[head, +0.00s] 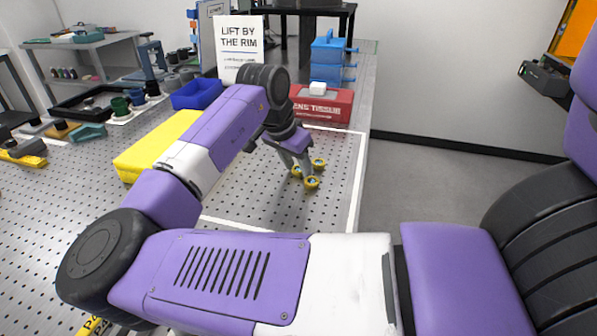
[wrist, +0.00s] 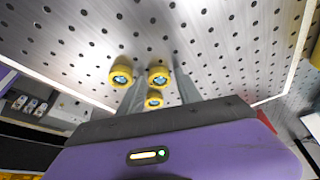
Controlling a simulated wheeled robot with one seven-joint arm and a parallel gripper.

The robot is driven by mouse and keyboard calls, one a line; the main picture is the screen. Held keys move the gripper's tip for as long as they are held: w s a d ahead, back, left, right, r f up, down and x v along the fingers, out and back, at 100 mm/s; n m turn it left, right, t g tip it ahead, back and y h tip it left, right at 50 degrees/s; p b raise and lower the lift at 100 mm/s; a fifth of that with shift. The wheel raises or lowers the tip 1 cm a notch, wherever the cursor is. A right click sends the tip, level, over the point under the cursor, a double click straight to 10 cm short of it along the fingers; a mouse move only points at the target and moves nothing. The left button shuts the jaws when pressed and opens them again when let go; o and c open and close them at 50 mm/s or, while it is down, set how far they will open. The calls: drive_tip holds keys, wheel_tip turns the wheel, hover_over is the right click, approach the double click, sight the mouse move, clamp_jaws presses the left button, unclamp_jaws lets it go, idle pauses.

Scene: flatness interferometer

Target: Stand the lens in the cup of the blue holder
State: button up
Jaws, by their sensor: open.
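Three small round pieces with yellow rims stand close together on the perforated table in the head view, one at the front (head: 312,182). In the wrist view they show blue, glassy centres, one at the left (wrist: 121,76); I cannot tell which is the lens. My gripper (head: 298,166) is open and points down at them. In the wrist view its grey fingers (wrist: 160,88) lie either side of two pieces, with the left piece outside the left finger. I cannot tell whether they touch. A stacked blue unit (head: 328,60) stands at the back; I cannot confirm a cup on it.
A red tissue box (head: 325,108) and a sign reading "LIFT BY THE RIM" (head: 240,48) stand behind my gripper. A blue bin (head: 195,94) and a yellow block (head: 150,150) are to its left. White lines bound a mostly clear table area. The table's right edge is close.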

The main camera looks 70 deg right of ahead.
clamp_jaws()
drive_tip(key=shift+r, duration=0.1)
